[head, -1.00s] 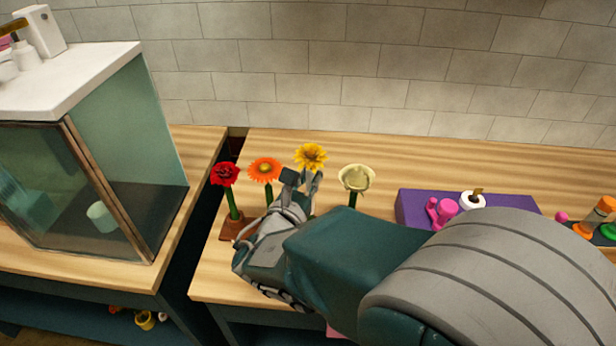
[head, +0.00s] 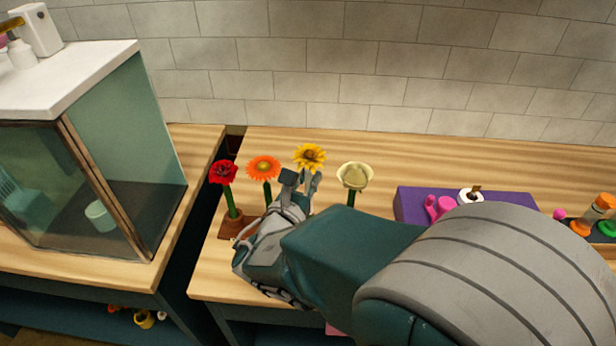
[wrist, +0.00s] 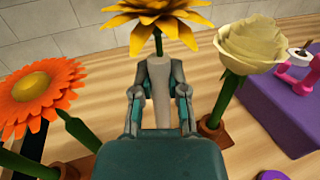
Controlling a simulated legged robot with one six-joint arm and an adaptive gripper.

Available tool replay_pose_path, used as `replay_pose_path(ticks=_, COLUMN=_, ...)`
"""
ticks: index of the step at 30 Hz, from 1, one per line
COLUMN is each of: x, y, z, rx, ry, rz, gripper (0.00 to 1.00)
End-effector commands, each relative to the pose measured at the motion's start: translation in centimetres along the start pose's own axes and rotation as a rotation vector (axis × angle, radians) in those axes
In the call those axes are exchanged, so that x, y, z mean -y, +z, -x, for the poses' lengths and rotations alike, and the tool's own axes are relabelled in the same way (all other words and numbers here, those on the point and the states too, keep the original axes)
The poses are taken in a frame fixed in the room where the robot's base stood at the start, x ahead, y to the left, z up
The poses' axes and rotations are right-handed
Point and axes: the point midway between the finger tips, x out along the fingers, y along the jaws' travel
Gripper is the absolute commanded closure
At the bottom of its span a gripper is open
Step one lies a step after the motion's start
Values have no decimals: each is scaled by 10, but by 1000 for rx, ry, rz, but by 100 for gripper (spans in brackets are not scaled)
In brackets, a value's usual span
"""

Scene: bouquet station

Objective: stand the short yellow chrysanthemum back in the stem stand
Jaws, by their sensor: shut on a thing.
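The yellow chrysanthemum (head: 309,157) is upright above my gripper (head: 301,184) in the head view. In the wrist view its yellow bloom (wrist: 158,14) is at the top centre, and my gripper (wrist: 160,92) is shut on the pale sleeve (wrist: 160,85) of its stem. The stem stand shows as a brown wooden block (head: 233,226) at the left in the head view. Brown wood also shows at the right in the wrist view (wrist: 216,135). My gripper hides the middle of the stand and the stem's lower end, so I cannot tell whether the stem is seated.
A red flower (head: 223,172) and an orange flower (head: 263,168) stand left of my gripper, and a cream rose (head: 355,176) stands right. A purple block (head: 413,206) with pink items lies farther right. A glass-fronted cabinet (head: 125,150) is at left, across a gap.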

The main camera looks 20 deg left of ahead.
Motion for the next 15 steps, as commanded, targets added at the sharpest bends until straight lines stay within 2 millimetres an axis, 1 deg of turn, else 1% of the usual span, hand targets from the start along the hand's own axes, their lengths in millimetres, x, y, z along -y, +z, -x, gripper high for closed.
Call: replay_pose_path(ticks=15, x=0, y=-11, z=0, rx=0, ry=1, rz=1, gripper=100)
